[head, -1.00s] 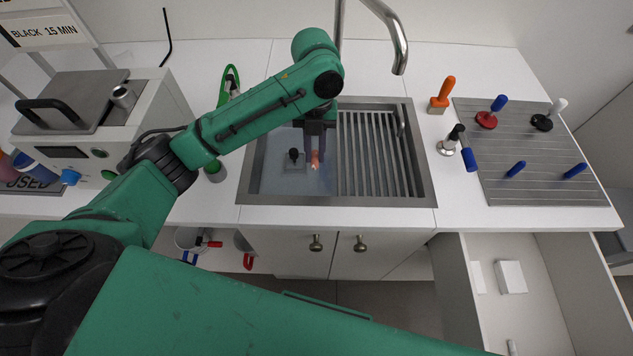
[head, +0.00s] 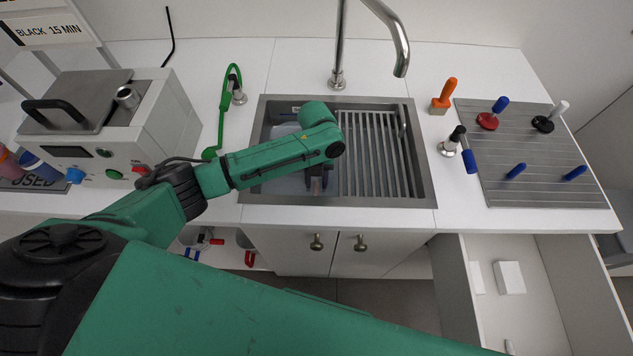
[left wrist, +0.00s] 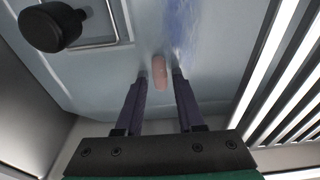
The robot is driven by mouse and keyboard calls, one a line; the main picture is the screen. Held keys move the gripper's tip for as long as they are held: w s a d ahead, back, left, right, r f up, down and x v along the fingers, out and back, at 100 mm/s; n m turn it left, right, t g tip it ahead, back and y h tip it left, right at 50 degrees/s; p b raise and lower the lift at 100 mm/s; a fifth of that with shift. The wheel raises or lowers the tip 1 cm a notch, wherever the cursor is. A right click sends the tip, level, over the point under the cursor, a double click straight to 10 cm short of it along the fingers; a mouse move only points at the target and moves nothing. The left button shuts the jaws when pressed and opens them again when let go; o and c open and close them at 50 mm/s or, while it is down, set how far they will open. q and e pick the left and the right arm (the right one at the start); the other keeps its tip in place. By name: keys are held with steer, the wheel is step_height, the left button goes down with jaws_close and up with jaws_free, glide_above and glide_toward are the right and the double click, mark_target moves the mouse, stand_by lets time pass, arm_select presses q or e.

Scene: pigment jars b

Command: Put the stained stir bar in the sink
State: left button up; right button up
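The stir bar (left wrist: 160,73), a small pinkish capsule, is in the sink basin, seen in the left wrist view between and just beyond my left fingertips. A gap shows on each side of it, and it appears to lie on the basin floor. My left gripper (left wrist: 160,78) is open and points down into the basin; in the head view (head: 318,186) my forearm partly covers it, and the bar cannot be made out there. The sink (head: 427,180) has a steel rim, with its basin on the left. My right gripper is not in view.
A black-knobbed piece (left wrist: 52,27) is in the basin. A slatted drainer (head: 372,155) fills the sink's right side. The tap (head: 399,55) arches over from behind. A grey board (head: 535,185) with colored-handled tools lies at right. An open drawer (head: 540,285) is below.

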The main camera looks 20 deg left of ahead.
mark_target(317, 181)
arm_select(q)
steer(key=shift+r, duration=0.15)
step_height(317, 181, up, 12)
steer(key=w+b, duration=0.1)
steer(key=shift+w+a, duration=0.2)
steer(key=shift+w, duration=0.2)
